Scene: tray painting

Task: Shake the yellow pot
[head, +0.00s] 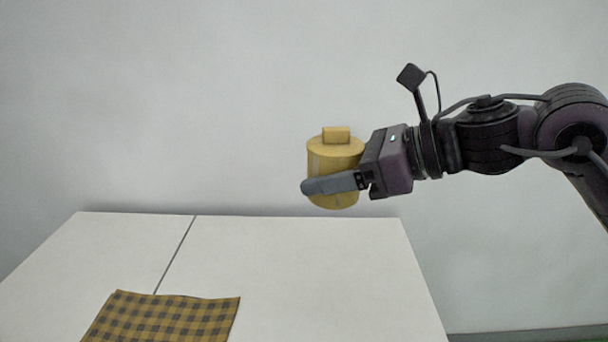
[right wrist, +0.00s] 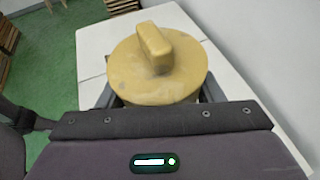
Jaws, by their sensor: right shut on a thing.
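The yellow pot (head: 336,154) is a round yellow cylinder with a block-shaped knob on its lid. It is held upright in the air above the back right part of the white table. My right gripper (head: 325,186) comes in from the right and is shut around the pot's side, with one grey finger across its front. In the right wrist view the pot's lid and knob (right wrist: 157,65) show from above, with the gripper's fingers on both sides below the lid. My left gripper is not in either view.
The white table (head: 300,255) has a seam and is mostly bare. A yellow and dark checked cloth (head: 165,318) lies at its front left. A plain wall stands behind. Wooden crates (right wrist: 8,35) stand on the green floor in the right wrist view.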

